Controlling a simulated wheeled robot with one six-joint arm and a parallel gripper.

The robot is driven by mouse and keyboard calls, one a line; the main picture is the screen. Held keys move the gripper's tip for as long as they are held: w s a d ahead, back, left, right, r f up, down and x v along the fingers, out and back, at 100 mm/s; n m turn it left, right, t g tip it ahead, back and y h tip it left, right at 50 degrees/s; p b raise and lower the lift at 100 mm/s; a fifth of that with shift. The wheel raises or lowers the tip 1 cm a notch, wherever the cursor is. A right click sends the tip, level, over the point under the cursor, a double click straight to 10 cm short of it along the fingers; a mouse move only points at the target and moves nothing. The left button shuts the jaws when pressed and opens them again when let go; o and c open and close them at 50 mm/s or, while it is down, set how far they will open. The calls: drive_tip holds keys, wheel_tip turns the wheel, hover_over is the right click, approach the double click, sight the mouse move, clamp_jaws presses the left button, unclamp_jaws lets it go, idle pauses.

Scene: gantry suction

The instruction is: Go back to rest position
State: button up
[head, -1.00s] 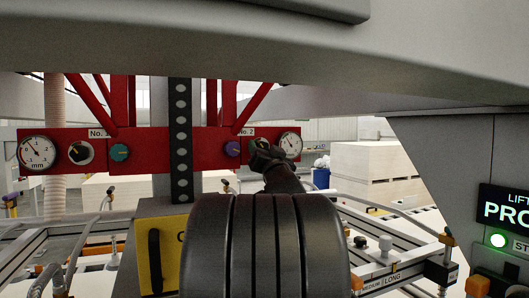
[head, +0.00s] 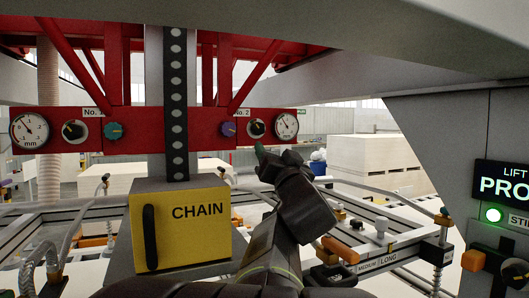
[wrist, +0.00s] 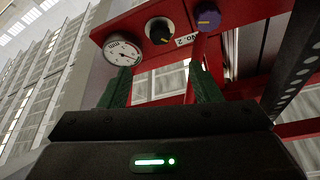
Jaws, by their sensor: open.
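My gripper (head: 262,150) is raised in front of the right end of the red panel (head: 178,128), below the No. 2 controls, in the head view. In the wrist view its two green fingers (wrist: 160,92) stand apart with nothing between them. Past them are the No. 2 gauge (wrist: 122,50), a black knob (wrist: 160,31) and a purple knob (wrist: 208,16). The fingers appear clear of the knobs, though the exact gap cannot be told. My dark arm rises from the bottom middle of the head view.
A yellow CHAIN box (head: 181,224) stands just left of my arm. Metal frame rails with hoses (head: 400,237) run at the right. A black perforated strip (head: 176,100) hangs above the box.

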sight(259, 129)
idle(0.4)
drive_tip(key=p+x, duration=0.3)
drive_tip(key=x, duration=1.1)
drive_tip(key=shift+p, duration=0.35)
drive_tip(key=shift+s+d+n, duration=0.1)
drive_tip(key=shift+n, duration=0.3)
